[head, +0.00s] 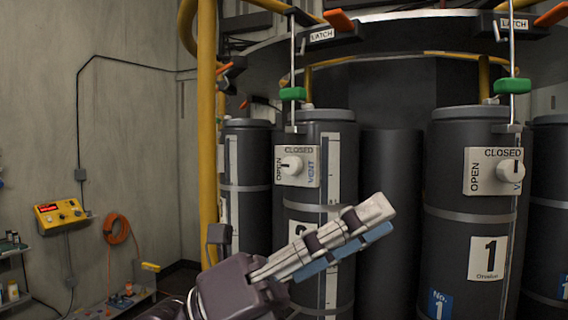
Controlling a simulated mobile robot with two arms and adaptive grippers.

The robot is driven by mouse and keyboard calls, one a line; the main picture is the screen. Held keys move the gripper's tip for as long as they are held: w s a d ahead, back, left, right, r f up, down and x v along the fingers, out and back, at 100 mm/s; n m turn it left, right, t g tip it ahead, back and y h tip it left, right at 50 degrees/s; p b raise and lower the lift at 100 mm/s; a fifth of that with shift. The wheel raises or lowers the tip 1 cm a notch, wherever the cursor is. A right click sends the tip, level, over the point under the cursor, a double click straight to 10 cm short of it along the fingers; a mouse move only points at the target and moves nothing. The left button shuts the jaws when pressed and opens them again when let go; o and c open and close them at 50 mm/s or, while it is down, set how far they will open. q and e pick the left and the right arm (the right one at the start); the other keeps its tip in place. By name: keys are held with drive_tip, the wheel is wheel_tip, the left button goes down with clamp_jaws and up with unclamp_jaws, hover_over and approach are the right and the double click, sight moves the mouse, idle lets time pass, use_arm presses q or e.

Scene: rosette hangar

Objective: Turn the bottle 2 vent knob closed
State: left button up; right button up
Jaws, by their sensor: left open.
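A dark bottle (318,135) stands left of centre. Its number label (300,232) is mostly hidden behind my left gripper, so I cannot read the number. High on it is a white vent plate (311,178) marked OPEN at left, CLOSED on top and VENT at right. Its round white vent knob (292,165) seems to point left, toward OPEN, but is small. My left gripper (383,220) is open and empty, reaching up and right in front of this bottle, below and right of the knob. My right gripper is not in view.
Bottle 1 (450,240) stands at right with its own vent plate (484,183) and knob (511,171). Green-handled rods (292,94) hang under LATCH signs above both bottles. A yellow post (207,120) rises at left. A yellow box (62,215) and orange hose (117,229) are on the wall.

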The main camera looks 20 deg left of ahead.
use_arm(q)
drive_tip(key=d+m+y, duration=0.1)
drive_tip(key=m+y, duration=0.1)
drive_tip(key=y, duration=0.1)
drive_tip(key=n+t+y, duration=0.7)
drive_tip(key=t+y, duration=0.4)
drive_tip(key=y, duration=0.4)
approach(289, 164)
drive_tip(key=p+x, duration=0.3)
drive_tip(key=x, duration=0.4)
drive_tip(key=shift+w+r, duration=0.1)
drive_tip(key=shift+r, duration=0.05)
drive_tip(key=shift+w+d+p, duration=0.15)
drive_tip(key=shift+w+p, duration=0.2)
drive_tip(key=shift+w, duration=0.3)
clamp_jaws()
